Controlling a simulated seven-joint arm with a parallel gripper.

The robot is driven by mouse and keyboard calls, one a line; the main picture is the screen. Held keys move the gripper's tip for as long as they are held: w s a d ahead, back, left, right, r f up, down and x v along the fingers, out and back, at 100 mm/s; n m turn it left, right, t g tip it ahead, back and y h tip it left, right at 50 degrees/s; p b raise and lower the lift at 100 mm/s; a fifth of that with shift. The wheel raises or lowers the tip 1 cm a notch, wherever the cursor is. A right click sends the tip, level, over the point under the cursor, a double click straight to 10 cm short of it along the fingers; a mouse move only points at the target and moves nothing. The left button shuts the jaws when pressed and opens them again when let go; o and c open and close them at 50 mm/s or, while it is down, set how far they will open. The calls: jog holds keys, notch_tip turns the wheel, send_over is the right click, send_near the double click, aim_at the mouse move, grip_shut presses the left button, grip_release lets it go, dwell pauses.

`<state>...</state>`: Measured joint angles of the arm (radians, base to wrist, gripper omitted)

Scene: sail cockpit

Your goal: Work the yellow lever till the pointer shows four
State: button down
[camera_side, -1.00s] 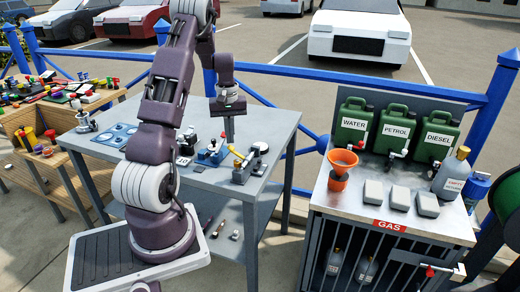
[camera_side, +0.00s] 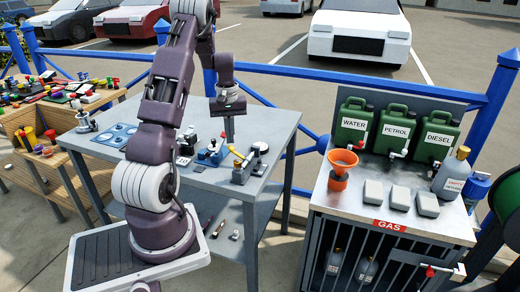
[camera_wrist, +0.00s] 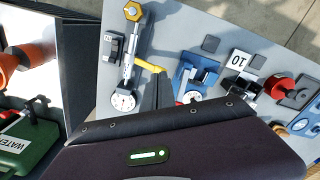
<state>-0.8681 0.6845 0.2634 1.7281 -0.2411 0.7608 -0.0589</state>
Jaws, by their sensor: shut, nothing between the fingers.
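The yellow lever (camera_wrist: 149,66) shows in the wrist view on a slim grey mechanism with a gold hexagonal piece (camera_wrist: 132,11) at one end and a round white dial (camera_wrist: 124,101) at the other. The dial's pointer and numbers are too small to read. In the side view the lever (camera_side: 237,152) is small, on the grey table. My gripper (camera_side: 229,139) points down close to the lever; its dark fingers (camera_wrist: 164,78) are shut and empty, right by the lever's end. I cannot tell whether they touch it.
A blue fixture (camera_wrist: 196,76) with its own small dial stands just right of my fingers in the wrist view. A block marked 10 (camera_wrist: 237,61) and a red knob (camera_wrist: 279,86) lie farther right. The gas bench (camera_side: 385,218) stands right of the table in the side view.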

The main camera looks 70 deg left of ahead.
aim_at(231, 147)
jog(key=shift+f, duration=0.1)
dwell(0.4)
jog(key=shift+f, duration=2.15)
jog(key=shift+r, duration=3.3)
jog(key=w+d+r+m+t, duration=0.1)
jog(key=w+d+r+m, duration=0.1)
jog(key=d+r, duration=0.5)
jog(key=w+d+r+m+t, duration=0.1)
jog(key=w+d+r+m, duration=0.3)
jog(key=d, duration=0.5)
jog(key=s+d+r+m+t, duration=0.1)
jog(key=s+d+r+m, duration=0.15)
jog(key=d, duration=0.45)
jog(key=s+d+r+m+t, duration=0.1)
jog(key=s+d+r, duration=0.25)
jog(key=d, duration=0.35)
jog(key=s+d+m+t, duration=0.1)
jog(key=s+d+m, duration=0.4)
jog(key=s+d, duration=0.4)
jog(key=shift+s+t, duration=0.3)
jog(key=shift+s, duration=0.6)
